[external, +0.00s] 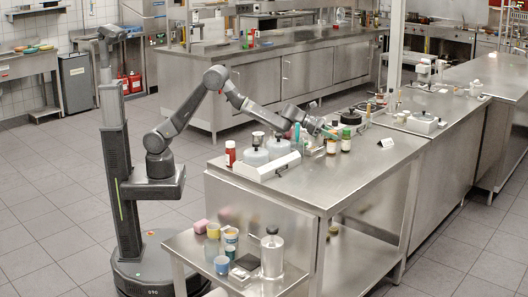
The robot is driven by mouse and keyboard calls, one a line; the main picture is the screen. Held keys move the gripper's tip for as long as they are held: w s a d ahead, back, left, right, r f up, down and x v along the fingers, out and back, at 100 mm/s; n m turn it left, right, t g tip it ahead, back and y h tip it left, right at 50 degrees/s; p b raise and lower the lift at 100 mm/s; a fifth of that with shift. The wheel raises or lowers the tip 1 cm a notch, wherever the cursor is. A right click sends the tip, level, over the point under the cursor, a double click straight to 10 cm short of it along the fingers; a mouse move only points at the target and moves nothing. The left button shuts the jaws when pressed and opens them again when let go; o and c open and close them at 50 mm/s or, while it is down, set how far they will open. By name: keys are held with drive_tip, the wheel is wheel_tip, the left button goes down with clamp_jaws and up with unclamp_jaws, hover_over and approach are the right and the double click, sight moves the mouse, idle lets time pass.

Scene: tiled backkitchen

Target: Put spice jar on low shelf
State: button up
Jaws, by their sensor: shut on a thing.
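My gripper (328,131) is over the near steel counter (312,187), at the end of my outstretched arm. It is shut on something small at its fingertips. A small orange-brown jar (331,147) is right below the fingertips; I cannot tell whether this is the thing held. A dark jar with a green lid (346,141) stands just right of it. A red jar with a pale lid (230,153) stands at the counter's left edge. I cannot tell which is the spice jar. A low steel shelf (203,245) stands in front of the counter.
The low shelf carries cups, a pink block and a metal canister (272,254). White appliances with round lids (254,157) stand on the counter's left part. A white card (386,142) stands at right. The counter's front right is clear.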

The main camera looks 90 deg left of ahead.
wheel_tip(320, 180, up, 10)
drive_tip(key=p, duration=0.6)
drive_tip(key=shift+f, duration=0.1)
drive_tip(key=s+a+r+n+y, duration=0.1)
drive_tip(key=s+a+r+y, duration=0.1)
drive_tip(key=s+a+r, duration=0.5)
drive_tip(key=s+a+r+n+t+y, duration=0.15)
drive_tip(key=s+r, duration=0.25)
drive_tip(key=s, duration=0.7)
drive_tip(key=s+a+r+n+g+y, duration=0.15)
drive_tip(key=s+a+r, duration=0.35)
drive_tip(key=s, duration=0.5)
drive_tip(key=a+r+t, duration=0.1)
drive_tip(key=a+r, duration=0.1)
drive_tip(key=a, duration=0.3)
drive_tip(key=w+d+f+m+g+h+p, duration=0.1)
drive_tip(key=w+d+f+m+h+p, duration=0.35)
drive_tip(key=w+d, duration=1.1)
drive_tip(key=w+d+f+m+g+h, duration=0.1)
drive_tip(key=w+d+f+m+h, duration=0.1)
drive_tip(key=w+d+f, duration=0.3)
drive_tip(key=w+d+f+m+g+h, duration=0.2)
drive_tip(key=w+f+h, duration=0.1)
drive_tip(key=f, duration=0.4)
drive_tip(key=shift+w+d+f+p, duration=0.1)
drive_tip(key=shift+f+p, duration=0.6)
drive_tip(key=shift+f, duration=4.85)
